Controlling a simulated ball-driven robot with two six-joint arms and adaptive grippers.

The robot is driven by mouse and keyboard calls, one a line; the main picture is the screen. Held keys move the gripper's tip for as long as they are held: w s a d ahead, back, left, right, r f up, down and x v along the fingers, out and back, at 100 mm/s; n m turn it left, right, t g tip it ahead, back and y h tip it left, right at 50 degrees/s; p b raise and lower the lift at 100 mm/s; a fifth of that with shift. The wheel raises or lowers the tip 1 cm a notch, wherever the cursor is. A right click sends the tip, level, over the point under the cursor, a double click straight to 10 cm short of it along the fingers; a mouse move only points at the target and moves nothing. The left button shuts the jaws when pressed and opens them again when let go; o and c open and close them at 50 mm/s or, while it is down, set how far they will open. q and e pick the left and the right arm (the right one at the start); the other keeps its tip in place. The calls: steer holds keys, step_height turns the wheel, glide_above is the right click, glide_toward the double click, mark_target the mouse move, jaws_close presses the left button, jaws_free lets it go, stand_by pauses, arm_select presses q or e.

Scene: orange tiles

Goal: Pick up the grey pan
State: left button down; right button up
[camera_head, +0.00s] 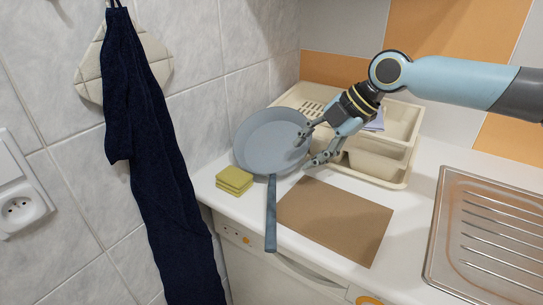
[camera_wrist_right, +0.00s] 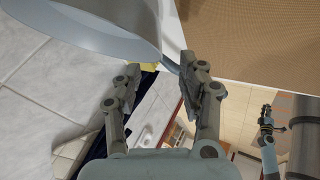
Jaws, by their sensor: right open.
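The grey pan (camera_head: 268,140) rests on the white counter near the tiled wall, tilted against the dish rack. Its long blue-grey handle (camera_head: 271,215) points toward the counter's front edge. My right gripper (camera_head: 309,148) is open over the pan's right rim, with one finger over the pan and the other beside it. The pan's underside and rim fill the upper left of the right wrist view (camera_wrist_right: 90,28), beyond the open fingers (camera_wrist_right: 158,80). My left gripper (camera_wrist_right: 266,122) seems to show small at the right of that view; its jaws are too small to tell.
A cream dish rack (camera_head: 400,172) stands behind the pan. A yellow-green sponge (camera_head: 234,180) lies left of the handle, a brown board (camera_head: 335,217) right of it. A metal sink drainer (camera_head: 490,235) is at the right. A dark towel (camera_head: 150,170) hangs at the left.

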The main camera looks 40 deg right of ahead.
mark_target(292, 163)
steer(key=shift+p+x, duration=0.3)
steer(key=shift+x, duration=3.65)
steer(key=shift+w+d+r, duration=0.1)
steer(key=shift+w, duration=0.05)
steer(key=shift+c, duration=0.3)
jaws_close()
